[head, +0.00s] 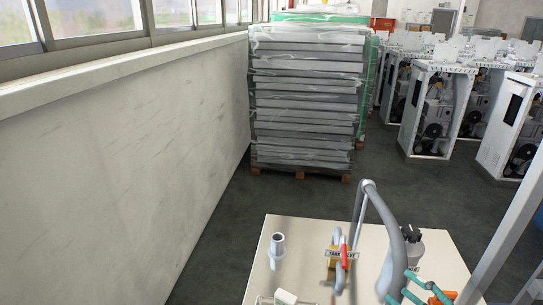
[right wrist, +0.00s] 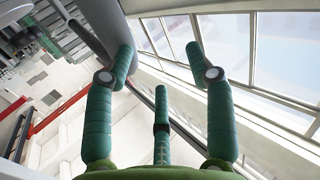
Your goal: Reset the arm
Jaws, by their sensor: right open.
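My right gripper (head: 415,290) shows at the bottom right of the head view, with its green fingers over or beside the pale table top. In the right wrist view its three green fingers (right wrist: 160,75) are spread apart, with nothing between them. A thick grey curved tube (head: 384,210) rises close to the gripper in the head view. A grey tube (right wrist: 100,25) also passes by the left finger in the wrist view; I cannot tell whether it touches. My left gripper is not in view.
A wrapped stack (head: 305,100) stands on a pallet behind. White cabinets (head: 437,108) stand right. A wall (head: 110,170) runs along the left.

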